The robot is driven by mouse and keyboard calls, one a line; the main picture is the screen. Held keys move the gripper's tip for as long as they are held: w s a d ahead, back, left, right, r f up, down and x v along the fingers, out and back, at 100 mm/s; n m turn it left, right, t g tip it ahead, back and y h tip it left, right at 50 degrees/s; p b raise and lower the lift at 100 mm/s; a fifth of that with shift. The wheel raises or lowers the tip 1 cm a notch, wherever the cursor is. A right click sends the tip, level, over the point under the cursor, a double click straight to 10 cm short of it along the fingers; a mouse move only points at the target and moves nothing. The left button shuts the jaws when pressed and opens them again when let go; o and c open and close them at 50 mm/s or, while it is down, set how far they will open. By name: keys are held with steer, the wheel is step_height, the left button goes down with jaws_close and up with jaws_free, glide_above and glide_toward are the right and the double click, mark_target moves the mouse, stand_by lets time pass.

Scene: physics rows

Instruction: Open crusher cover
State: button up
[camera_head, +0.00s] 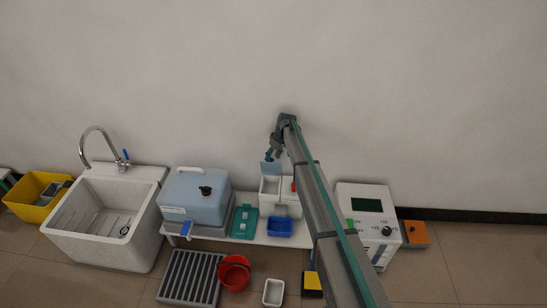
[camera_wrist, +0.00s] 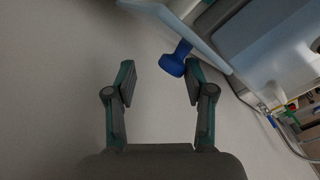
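The crusher appears to be the white box (camera_head: 270,188) on the low white bench, partly hidden behind my arm. Its light blue cover (camera_head: 270,168) stands raised at the back of the box. In the wrist view a light blue panel (camera_wrist: 188,22), which looks like this cover, runs across the top with a dark blue knob (camera_wrist: 173,63) on it. My gripper (camera_wrist: 160,72) is open with nothing between its fingers. The knob is close to the right fingertip; I cannot tell whether they touch. In the head view my gripper (camera_head: 272,155) is just above the cover, near the wall.
A blue water tank (camera_head: 197,190) and white sink (camera_head: 105,235) stand left of the crusher. A blue tray (camera_head: 279,226) lies in front. A white instrument (camera_head: 362,205) stands to the right.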

steer(key=v, duration=1.2)
steer(key=shift+w+f, duration=0.1)
